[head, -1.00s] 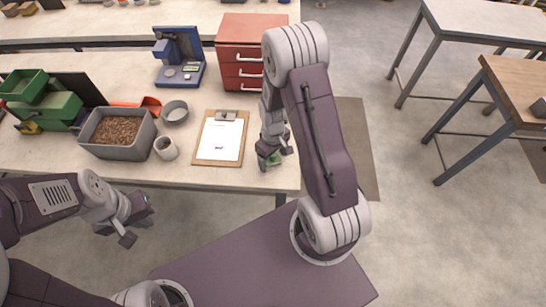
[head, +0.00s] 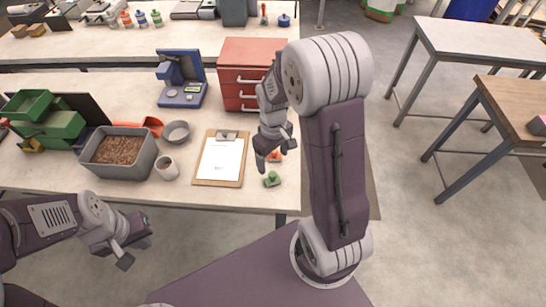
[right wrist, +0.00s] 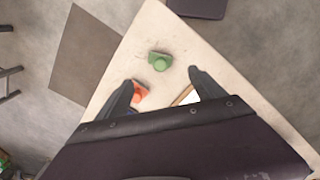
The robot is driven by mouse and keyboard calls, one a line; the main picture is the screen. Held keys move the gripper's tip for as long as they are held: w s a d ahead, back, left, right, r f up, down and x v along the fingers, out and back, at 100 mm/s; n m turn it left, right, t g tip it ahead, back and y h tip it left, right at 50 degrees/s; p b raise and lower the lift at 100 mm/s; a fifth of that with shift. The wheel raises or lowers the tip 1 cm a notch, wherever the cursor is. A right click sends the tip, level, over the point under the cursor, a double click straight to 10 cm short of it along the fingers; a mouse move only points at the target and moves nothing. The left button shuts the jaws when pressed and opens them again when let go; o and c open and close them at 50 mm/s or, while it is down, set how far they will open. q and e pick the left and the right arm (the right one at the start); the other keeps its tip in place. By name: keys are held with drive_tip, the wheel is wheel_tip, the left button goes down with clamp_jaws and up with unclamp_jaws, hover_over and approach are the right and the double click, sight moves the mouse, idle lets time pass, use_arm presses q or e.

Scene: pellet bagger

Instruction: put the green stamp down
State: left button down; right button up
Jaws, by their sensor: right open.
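The green stamp (head: 272,179) stands on the table near its front right corner, right of the clipboard. In the right wrist view the green stamp (right wrist: 159,61) sits on the bare tabletop, beyond and between my open fingertips, touching neither. My right gripper (head: 272,160) is open and empty just above and behind the stamp; its fingers also show in the right wrist view (right wrist: 160,80). My left gripper (head: 130,250) hangs in front of the table at the lower left, far from the stamp; its jaw opening is unclear.
An orange-red stamp-like object (right wrist: 139,92) stands close to the green stamp, near one finger. The clipboard (head: 203,183) lies to the left. A pellet bin (head: 93,167), a mug (head: 166,168) and a red drawer unit (head: 233,60) stand on the table. The table's front and right edges are close.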

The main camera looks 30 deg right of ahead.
drive_tip(key=s+a+r+m+t, duration=0.1)
drive_tip(key=s+a+m, duration=0.2)
drive_tip(key=s+a, duration=0.2)
drive_tip(key=s, duration=0.3)
drive_tip(key=shift+r+m, duration=0.35)
drive_tip(key=shift+m, duration=0.05)
drive_tip(key=shift+s, duration=0.25)
drive_tip(key=shift+w, duration=0.1)
